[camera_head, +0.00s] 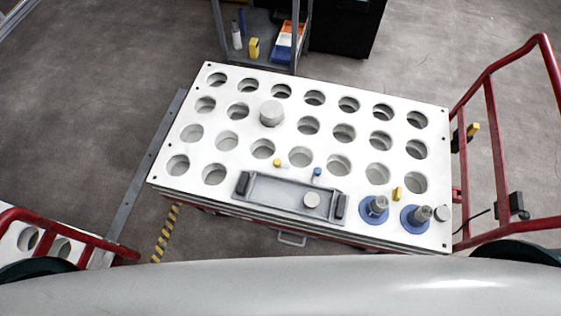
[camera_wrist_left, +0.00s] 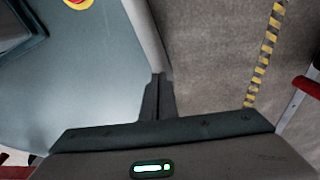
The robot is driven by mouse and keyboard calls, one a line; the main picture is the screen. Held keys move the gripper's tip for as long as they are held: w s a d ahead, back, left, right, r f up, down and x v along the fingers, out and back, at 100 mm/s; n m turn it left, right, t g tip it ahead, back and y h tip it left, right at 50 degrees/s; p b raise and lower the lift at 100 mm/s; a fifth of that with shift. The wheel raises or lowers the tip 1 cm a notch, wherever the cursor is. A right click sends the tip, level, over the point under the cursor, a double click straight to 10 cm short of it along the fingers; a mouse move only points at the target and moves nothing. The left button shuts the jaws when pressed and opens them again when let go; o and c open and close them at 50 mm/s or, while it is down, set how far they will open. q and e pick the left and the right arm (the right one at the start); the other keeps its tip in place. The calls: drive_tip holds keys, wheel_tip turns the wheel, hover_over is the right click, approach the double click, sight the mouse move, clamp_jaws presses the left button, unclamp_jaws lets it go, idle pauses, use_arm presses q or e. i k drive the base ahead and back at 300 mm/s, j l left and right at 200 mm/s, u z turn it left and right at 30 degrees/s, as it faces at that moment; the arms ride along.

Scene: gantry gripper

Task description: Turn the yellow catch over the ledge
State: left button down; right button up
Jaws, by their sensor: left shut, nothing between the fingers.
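In the head view, a small yellow piece (camera_head: 277,163) sits on the white table top just behind the grey tray (camera_head: 270,191). Another small yellow piece (camera_head: 397,194) stands between two blue-based posts at the right front. I cannot tell which yellow piece is the catch, or which edge is the ledge. A small blue piece (camera_head: 317,172) sits behind the tray, right of the first yellow piece. My left gripper (camera_wrist_left: 157,95) is shut and empty in the left wrist view, over the floor and away from the table top. My right gripper is in neither view.
The white table (camera_head: 225,118) has rows of round holes and a grey cylinder (camera_head: 271,113) standing on it. The blue-based posts (camera_head: 374,208) stand at its right front. A red frame (camera_head: 494,150) rises at the right. A shelf cart (camera_head: 262,50) stands behind.

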sight(277, 161)
drive_tip(key=i+j+z, duration=0.1)
drive_tip(key=j+z, duration=0.35)
drive_tip(key=i+j+z, duration=0.1)
drive_tip(key=j+z, duration=0.2)
drive_tip(key=z, duration=0.15)
